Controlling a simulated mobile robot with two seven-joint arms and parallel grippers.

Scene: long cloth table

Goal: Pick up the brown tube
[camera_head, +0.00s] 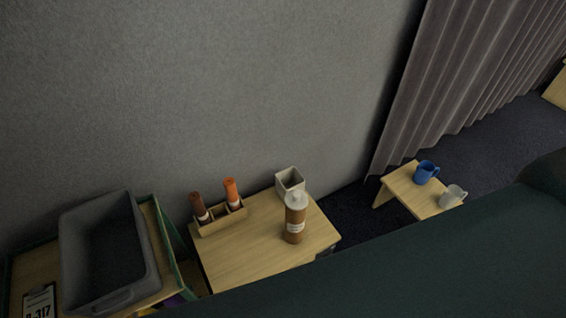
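A brown tube (198,204) with a pale band stands upright in the left part of a small wooden rack (222,224). An orange tube (233,193) stands in the same rack, to its right. The rack sits at the back left of a small light wood table (250,258). The lower end of the brown tube is hidden by the rack. Neither of my grippers is in view.
A brown bottle with a white top (295,222) and a whitish square container (289,181) stand on the table's right. A grey bin (145,262) is at left. Blue (425,172) and white (453,197) mugs are at right. A dark green surface (400,270) fills the foreground.

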